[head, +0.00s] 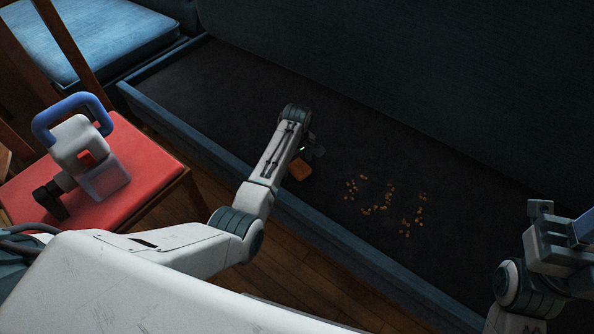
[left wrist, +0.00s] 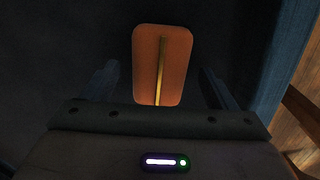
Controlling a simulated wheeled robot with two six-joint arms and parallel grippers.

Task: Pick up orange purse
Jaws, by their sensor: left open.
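The orange purse (head: 299,169) lies on the dark sofa seat, just beyond the front edge, partly hidden by my left arm in the head view. In the left wrist view the purse (left wrist: 161,65) is a rounded orange rectangle with a gold strip down its middle. My left gripper (left wrist: 158,85) is open, with one finger on each side of the purse and a gap on both sides. In the head view the left gripper (head: 314,150) is mostly hidden behind its wrist, over the purse.
Several small brown bits (head: 385,203) are scattered on the seat right of the purse. The sofa's blue front rail (head: 330,232) runs along the seat. A red-seated chair (head: 150,165) at left holds a white and blue device (head: 80,145).

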